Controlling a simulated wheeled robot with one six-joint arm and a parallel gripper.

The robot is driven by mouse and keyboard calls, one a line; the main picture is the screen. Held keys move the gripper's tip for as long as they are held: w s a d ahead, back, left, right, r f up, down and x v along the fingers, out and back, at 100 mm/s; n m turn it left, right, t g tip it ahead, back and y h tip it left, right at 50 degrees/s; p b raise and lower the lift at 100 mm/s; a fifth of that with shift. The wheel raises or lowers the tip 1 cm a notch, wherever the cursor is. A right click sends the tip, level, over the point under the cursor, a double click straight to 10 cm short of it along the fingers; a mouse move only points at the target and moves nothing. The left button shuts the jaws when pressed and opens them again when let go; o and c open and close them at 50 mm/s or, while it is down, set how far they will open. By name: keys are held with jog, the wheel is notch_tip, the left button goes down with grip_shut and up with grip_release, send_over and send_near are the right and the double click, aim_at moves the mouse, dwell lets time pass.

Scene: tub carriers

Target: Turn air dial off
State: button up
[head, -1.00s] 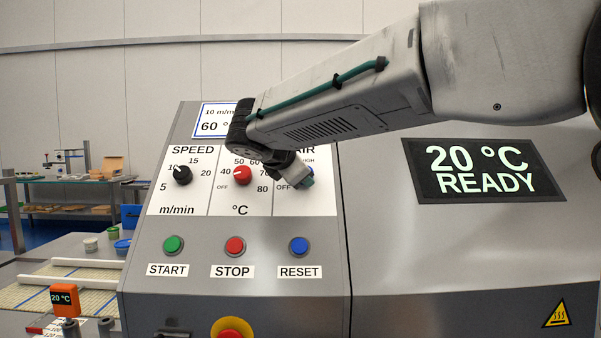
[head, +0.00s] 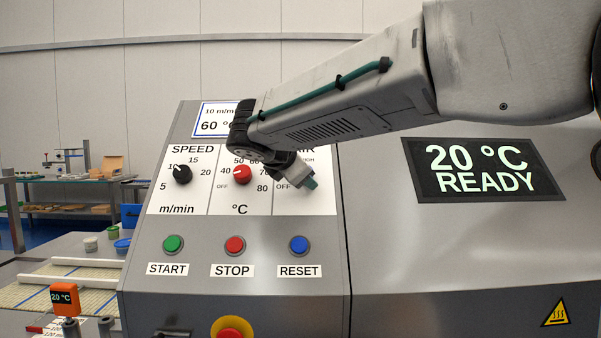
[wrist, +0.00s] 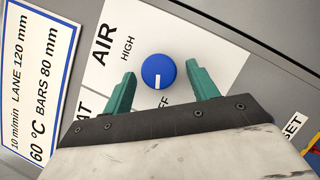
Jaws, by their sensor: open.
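The air dial (wrist: 158,72) is a round blue knob with a white mark, under the AIR label in the wrist view. Its mark points down in that view, towards the partly covered OFF label (wrist: 164,101). HIGH stands up and left of the knob. My gripper (wrist: 160,69) is open, with one green finger on each side of the knob in the picture and a gap to both. The knob appears just beyond the fingertips; contact is not visible. In the head view my gripper (head: 310,183) hides the knob.
The red temperature dial (head: 242,175) and black speed dial (head: 183,174) are to the left on the same panel. Start (head: 173,244), stop (head: 235,245) and reset (head: 299,245) buttons sit below. A screen (head: 483,170) at the right reads 20 °C READY.

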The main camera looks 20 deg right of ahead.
jog(key=v, duration=0.7)
jog(key=shift+s+a, duration=0.25)
jog(key=shift+r, duration=0.15)
jog(key=s+d+f+m+g+y, duration=0.3)
jog(key=s+f+m+g, duration=0.2)
jog(key=s+f+m, duration=0.65)
jog(key=s+d+f+m+g+y, duration=0.1)
jog(key=s+d+f+m+y, duration=0.1)
jog(key=s+f, duration=0.5)
jog(key=s+d+f+m+g+y, duration=0.2)
jog(key=s+f+m, duration=0.4)
jog(key=s, duration=0.7)
notch_tip(320, 180, down, 2)
jog(key=shift+s+d+f+g+y, duration=0.1)
jog(key=shift+s+d+g+y, duration=0.2)
jog(key=shift+d+y, duration=0.6)
jog(key=shift+d, duration=0.15)
